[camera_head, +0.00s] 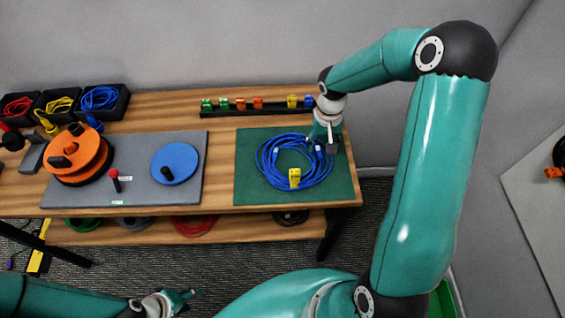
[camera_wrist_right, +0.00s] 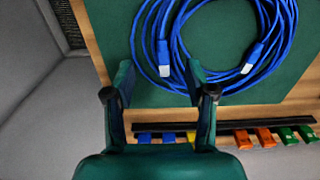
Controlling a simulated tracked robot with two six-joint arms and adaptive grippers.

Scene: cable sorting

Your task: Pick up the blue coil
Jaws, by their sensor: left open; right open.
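The blue coil (camera_head: 268,163) is a looped cable lying on the green mat (camera_head: 247,193) at the table's right side, with a yellow tag (camera_head: 295,178) at its front. In the right wrist view the coil (camera_wrist_right: 176,45) fills the upper middle, with two connector ends showing. My right gripper (camera_head: 331,146) is at the coil's right edge in the head view. In the right wrist view its open, empty fingers (camera_wrist_right: 160,80) straddle the coil's near edge; I cannot tell their height. My left gripper (camera_head: 188,296) is open and empty, low in front of the table.
A grey mat (camera_head: 136,142) holds an orange reel (camera_head: 82,157) and a blue disc (camera_head: 175,162). Black bins (camera_head: 120,103) with cables stand at the back left. A black rail (camera_head: 245,109) with several coloured connectors runs behind the green mat. A wall is at the back.

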